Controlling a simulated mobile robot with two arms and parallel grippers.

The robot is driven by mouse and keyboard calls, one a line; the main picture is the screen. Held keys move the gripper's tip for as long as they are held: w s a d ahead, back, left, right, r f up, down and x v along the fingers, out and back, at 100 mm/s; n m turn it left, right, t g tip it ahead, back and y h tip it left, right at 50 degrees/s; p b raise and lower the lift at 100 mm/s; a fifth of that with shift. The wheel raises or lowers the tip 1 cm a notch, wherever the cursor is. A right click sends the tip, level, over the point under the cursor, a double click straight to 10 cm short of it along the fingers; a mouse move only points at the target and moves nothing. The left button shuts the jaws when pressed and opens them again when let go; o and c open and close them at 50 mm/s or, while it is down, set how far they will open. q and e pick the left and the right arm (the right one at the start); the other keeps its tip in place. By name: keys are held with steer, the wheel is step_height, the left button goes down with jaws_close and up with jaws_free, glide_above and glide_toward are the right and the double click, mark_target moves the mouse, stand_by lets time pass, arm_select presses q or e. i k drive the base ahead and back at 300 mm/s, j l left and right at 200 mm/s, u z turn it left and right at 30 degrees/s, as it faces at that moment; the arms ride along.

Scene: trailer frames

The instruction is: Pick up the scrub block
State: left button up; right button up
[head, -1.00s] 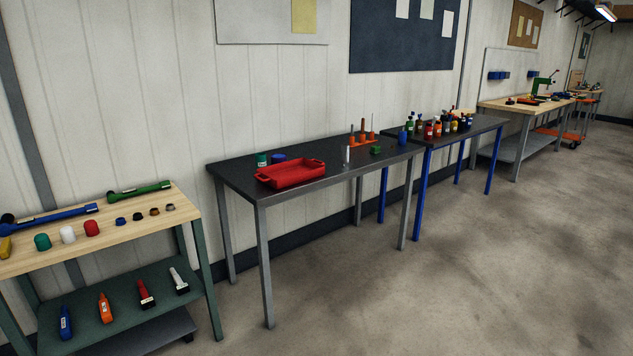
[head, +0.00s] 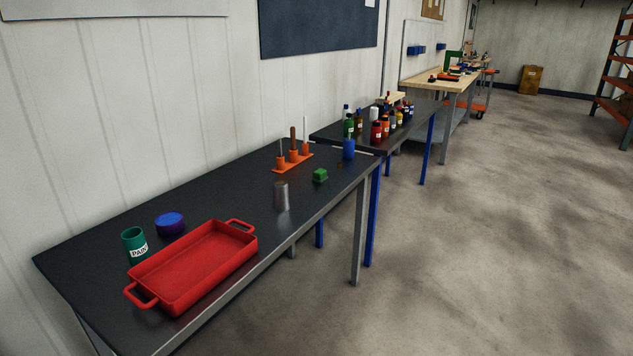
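A small green block (head: 320,175), which looks like the scrub block, lies on the dark table (head: 235,205) near its front edge, toward the far right end. It stands clear of other things, with a grey cylinder (head: 281,195) to its left and a blue cup (head: 349,149) beyond it to the right. Neither of my grippers shows in the head view.
A red tray (head: 195,265) with two handles, a green paint can (head: 134,243) and a round blue item (head: 170,222) occupy the near end. An orange rack (head: 293,163) holds upright tools. Several bottles stand on a second table (head: 340,134). The floor (head: 480,240) on the right is clear.

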mark_target(319, 175)
steer(key=i+j, duration=0.15)
steer(key=i+l+u, duration=0.2)
steer(key=u, duration=0.2)
steer(key=i+l+u, duration=0.15)
steer(key=u, duration=0.3)
